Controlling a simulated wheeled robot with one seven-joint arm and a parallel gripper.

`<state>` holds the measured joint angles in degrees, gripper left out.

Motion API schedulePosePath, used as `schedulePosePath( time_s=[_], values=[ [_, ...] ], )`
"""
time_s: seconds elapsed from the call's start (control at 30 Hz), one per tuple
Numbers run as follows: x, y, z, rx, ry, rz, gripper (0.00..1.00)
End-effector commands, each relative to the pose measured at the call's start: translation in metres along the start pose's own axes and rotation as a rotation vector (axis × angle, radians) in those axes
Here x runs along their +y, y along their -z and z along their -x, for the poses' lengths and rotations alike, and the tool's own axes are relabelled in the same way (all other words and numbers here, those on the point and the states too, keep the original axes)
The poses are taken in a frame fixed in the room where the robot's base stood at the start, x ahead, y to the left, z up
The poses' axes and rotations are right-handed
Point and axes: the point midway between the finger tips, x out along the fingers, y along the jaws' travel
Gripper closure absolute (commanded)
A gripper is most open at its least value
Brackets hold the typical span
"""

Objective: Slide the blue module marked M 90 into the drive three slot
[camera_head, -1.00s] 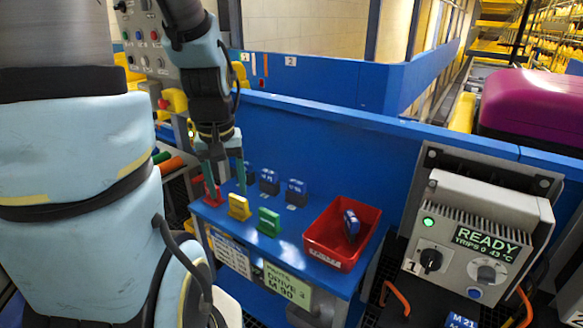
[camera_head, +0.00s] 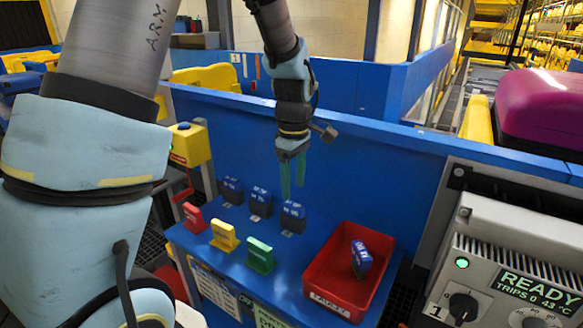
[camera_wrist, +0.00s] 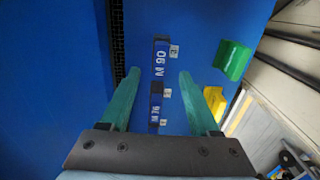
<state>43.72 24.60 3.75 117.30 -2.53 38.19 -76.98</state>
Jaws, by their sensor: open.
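The blue module marked M 90 (camera_wrist: 161,60) stands in the wrist view between and just beyond my open fingertips. In the head view it appears to be the rightmost upright blue module (camera_head: 293,216) on the blue bench (camera_head: 205,243). My gripper (camera_head: 293,186) points down above that module, its two green fingers apart and empty. The fingers also show in the wrist view (camera_wrist: 152,76), apparently not touching the module. The drive three slot is not in view.
More blue modules (camera_head: 261,202) (camera_head: 232,190) stand to its left. Red (camera_head: 195,218), yellow (camera_head: 225,237) and green (camera_head: 260,254) blocks stand in front. A red bin (camera_head: 328,290) holds another blue module (camera_head: 361,258). A blue wall (camera_head: 370,170) rises behind; drive unit 1 (camera_head: 520,240) is right.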

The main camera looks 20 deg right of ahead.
Motion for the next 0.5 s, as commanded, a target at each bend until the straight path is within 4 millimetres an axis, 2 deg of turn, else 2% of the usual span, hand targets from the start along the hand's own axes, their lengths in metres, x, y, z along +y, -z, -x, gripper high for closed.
schedulePosePath(
  time_s=[0.2, 0.5],
  values=[
    [-0.002, 0.0, -0.038, -0.002, 0.005, 0.001, 0.38],
    [-0.001, 0.0, -0.064, -0.001, 0.0, 0.001, 0.38]
  ],
)
